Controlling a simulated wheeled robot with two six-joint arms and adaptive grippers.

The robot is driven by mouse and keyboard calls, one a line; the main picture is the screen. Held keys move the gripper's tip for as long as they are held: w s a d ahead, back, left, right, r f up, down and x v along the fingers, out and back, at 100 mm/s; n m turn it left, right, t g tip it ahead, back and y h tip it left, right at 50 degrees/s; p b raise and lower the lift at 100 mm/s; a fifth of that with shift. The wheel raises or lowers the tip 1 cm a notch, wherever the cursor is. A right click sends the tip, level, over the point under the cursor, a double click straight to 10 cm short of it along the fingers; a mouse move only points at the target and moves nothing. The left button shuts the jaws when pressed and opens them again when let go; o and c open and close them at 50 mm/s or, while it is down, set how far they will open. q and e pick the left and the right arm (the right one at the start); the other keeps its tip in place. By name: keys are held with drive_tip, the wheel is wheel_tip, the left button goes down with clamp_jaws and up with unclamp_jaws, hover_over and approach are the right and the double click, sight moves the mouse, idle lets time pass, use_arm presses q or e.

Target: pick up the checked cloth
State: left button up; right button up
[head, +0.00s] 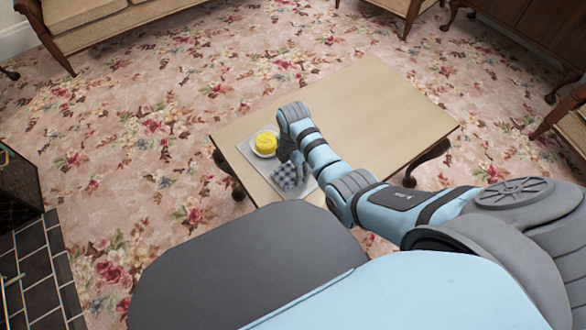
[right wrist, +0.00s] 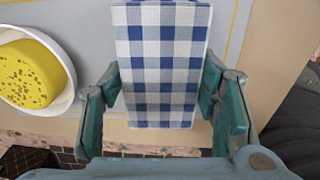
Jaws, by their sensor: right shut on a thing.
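The checked cloth (head: 287,178) is blue and white and shows at the front left of the wooden table, over a pale grey mat. In the right wrist view, the cloth (right wrist: 163,60) is a folded, flat-sided piece between the two fingers. My right gripper (right wrist: 162,88) is shut on it, with a finger against each side. In the head view, my right gripper (head: 291,158) is above the cloth and partly hidden by its own wrist. Whether the cloth is clear of the mat I cannot tell. My left gripper is not in view.
A yellow, speckled round item (head: 265,143) sits in a white dish (head: 262,153), close to the left of my right gripper. The grey mat (head: 247,148) lies under them. The right half of the wooden table (head: 385,115) is bare. Chairs and a sofa stand beyond.

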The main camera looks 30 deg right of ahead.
sight(293, 168)
wheel_tip(293, 168, up, 20)
drive_tip(key=p, duration=1)
drive_tip(key=o, duration=0.6)
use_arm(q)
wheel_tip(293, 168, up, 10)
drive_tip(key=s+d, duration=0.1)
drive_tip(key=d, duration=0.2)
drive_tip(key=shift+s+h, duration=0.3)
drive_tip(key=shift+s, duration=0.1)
use_arm(e)
drive_tip(key=c, duration=0.3)
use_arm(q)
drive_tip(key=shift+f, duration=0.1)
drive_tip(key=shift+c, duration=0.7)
use_arm(e)
drive_tip(key=shift+c, duration=0.9)
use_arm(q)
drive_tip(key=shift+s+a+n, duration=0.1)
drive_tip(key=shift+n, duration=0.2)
